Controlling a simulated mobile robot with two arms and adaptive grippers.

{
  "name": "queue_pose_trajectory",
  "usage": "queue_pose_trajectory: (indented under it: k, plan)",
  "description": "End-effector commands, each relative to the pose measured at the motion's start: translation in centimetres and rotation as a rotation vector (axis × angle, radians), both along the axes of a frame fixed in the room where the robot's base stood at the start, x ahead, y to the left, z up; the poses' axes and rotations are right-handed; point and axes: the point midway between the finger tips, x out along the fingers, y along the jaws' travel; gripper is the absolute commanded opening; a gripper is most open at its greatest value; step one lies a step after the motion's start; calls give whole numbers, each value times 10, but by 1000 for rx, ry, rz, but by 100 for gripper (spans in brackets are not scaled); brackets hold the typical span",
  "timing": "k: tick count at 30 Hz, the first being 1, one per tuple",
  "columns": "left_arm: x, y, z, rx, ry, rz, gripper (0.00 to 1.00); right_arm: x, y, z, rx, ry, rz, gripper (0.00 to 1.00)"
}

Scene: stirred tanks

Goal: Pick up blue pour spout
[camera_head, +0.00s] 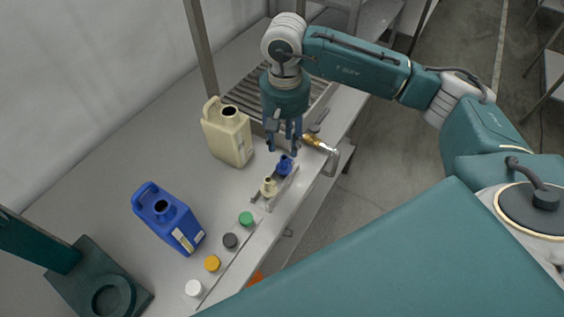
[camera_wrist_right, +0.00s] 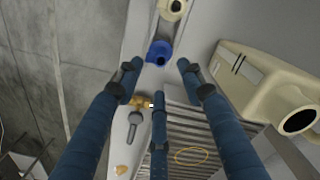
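The blue pour spout (camera_head: 285,166) stands on a narrow strip near the table's front edge, just behind a cream pour spout (camera_head: 269,187). My right gripper (camera_head: 284,146) points down just above and behind the blue spout. Its fingers are spread, with nothing between them. In the right wrist view, the blue spout (camera_wrist_right: 159,53) lies just beyond the open fingertips (camera_wrist_right: 158,78), apart from them, and the cream spout (camera_wrist_right: 172,7) is cut by the top edge. My left gripper is not in view.
A cream jug (camera_head: 228,135) and a blue jug (camera_head: 168,219) stand on the table. Several caps, including a green one (camera_head: 246,218), line the front. A brass valve (camera_head: 315,142) and a slatted drain (camera_head: 258,92) are near the right gripper. A dark stand (camera_head: 75,288) is lower left.

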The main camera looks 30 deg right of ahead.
Motion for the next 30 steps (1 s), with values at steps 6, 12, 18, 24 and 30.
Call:
queue_pose_trajectory:
  k: [6,12,18,24,30]
  plan:
    - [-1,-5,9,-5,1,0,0,-1,1,-18,2,0,1,39]
    - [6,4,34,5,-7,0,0,-6,2,-41,3,5,2,39]
    - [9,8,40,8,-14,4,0,-4,2,-66,4,0,2,39]
    - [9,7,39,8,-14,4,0,-4,2,-70,4,-2,3,39]
    - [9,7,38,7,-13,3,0,-4,2,-69,5,-2,2,9]
